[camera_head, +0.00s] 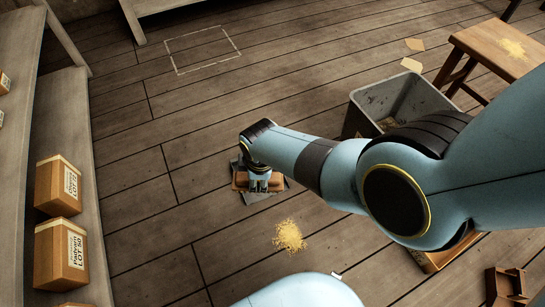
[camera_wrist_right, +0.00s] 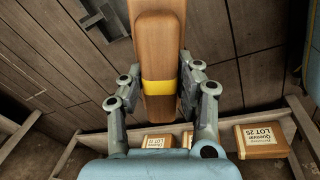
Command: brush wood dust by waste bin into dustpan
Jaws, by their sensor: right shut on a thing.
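My right gripper (camera_head: 259,184) reaches in from the right and is low over the floor. In the right wrist view its fingers (camera_wrist_right: 158,82) are shut on the wooden brush (camera_wrist_right: 160,55), which has a yellow band. The grey waste bin (camera_head: 362,118) stands to the right, partly behind my arm. My left gripper is not in view.
A wooden stool (camera_head: 487,42) with dust on it stands at upper right, with scraps (camera_head: 412,65) on the floor nearby. Cartons (camera_head: 60,187) sit on the left shelf. A small wooden crate (camera_head: 505,288) is at lower right. The floor left of the brush is clear.

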